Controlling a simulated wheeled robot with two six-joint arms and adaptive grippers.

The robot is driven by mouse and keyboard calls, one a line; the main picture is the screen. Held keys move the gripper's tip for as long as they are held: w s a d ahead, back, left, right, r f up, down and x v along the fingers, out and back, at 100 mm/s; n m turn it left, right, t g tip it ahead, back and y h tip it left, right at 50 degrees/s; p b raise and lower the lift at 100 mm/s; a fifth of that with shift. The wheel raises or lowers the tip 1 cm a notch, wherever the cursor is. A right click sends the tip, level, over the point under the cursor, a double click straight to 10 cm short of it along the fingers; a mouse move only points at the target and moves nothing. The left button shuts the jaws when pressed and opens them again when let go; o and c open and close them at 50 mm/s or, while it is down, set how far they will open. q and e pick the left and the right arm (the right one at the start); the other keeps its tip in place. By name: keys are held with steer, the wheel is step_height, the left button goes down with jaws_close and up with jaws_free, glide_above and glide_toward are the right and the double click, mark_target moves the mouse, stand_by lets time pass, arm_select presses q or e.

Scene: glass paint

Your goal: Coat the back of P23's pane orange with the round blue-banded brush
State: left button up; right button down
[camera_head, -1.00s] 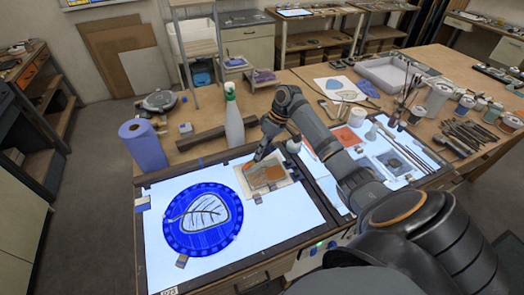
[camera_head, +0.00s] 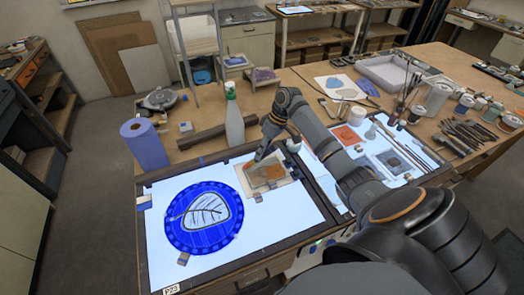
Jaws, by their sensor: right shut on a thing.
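The pane (camera_head: 184,243), a round blue disc with a pale leaf and dark veins, lies on the left light table (camera_head: 290,225). A label reading P23 (camera_head: 172,290) is at that table's front edge. My right gripper (camera_head: 259,157) reaches in from the right, low over a pale palette board (camera_head: 284,181) with orange paint (camera_head: 274,170) behind and right of the pane. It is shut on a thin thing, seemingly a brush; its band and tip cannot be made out. I cannot tell whether it touches the paint. My left gripper is not in view.
A spray bottle (camera_head: 234,125) and a blue paper roll (camera_head: 144,145) stand behind the light table. Small clips sit at the pane's lower edge and the table's left side. Jars (camera_head: 437,97) and tools crowd the right. The light table is clear around the pane's front right.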

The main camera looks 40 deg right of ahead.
steer(key=shift+f, duration=0.2)
stand_by(0.3)
steer(key=shift+s+d+p, duration=0.15)
steer(key=shift+s+d, duration=0.35)
steer(key=shift+d, duration=1.5)
steer(key=shift+s+d+p, duration=0.2)
steer(key=shift+s+d, duration=0.25)
steer(key=shift+d, duration=1.5)
steer(key=shift+s+d+p, duration=0.15)
steer(key=shift+s+d, duration=0.35)
steer(key=shift+d, duration=1.5)
